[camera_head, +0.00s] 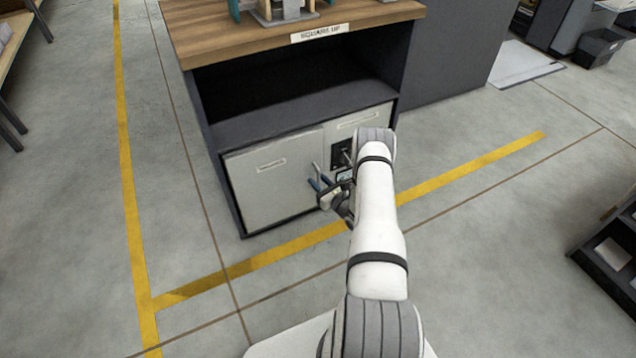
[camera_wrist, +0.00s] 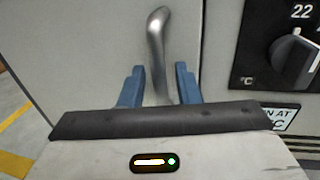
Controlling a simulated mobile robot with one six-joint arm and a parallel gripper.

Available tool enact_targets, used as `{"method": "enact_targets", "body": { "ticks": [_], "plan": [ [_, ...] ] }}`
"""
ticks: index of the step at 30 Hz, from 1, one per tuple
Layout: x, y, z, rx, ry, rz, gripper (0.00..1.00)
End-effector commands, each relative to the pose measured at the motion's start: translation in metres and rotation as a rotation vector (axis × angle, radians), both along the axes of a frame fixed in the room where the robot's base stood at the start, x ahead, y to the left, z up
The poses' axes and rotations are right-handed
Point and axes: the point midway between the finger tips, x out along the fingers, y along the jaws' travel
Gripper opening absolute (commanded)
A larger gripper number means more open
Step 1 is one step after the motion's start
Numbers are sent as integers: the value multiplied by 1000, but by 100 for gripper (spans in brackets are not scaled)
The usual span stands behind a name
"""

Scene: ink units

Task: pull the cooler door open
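The cooler door (camera_head: 262,196) is a light grey panel with a small label, low in the wooden-topped unit. It looks closed. In the wrist view the door (camera_wrist: 85,50) fills the left and middle. Its silver bar handle (camera_wrist: 157,45) stands upright near the door's right edge. My gripper (camera_wrist: 158,82) has its two blue fingers on either side of the handle's lower part, with gaps showing on both sides. In the head view my gripper (camera_head: 322,182) is at the door's right edge; my arm hides part of it. The handle's lower end is hidden behind the gripper body.
Right of the door is a panel with a black dial (camera_wrist: 295,58) marked 22 and °C. An open dark shelf (camera_head: 275,85) lies above. The wooden top (camera_head: 220,42) carries a fixture. Floor in front of the door, with yellow lines (camera_head: 270,255), is clear.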

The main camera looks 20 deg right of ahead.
Motion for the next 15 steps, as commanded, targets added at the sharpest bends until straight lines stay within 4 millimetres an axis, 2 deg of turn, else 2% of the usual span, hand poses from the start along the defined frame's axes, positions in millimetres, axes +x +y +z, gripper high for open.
{"method": "enact_targets", "body": {
  "ticks": [3,12,15],
  "plan": [
    [0,0,0,0,0,0,30],
    [0,0,0,0,0,0,5],
    [0,0,0,0,0,0,0]
  ]
}}
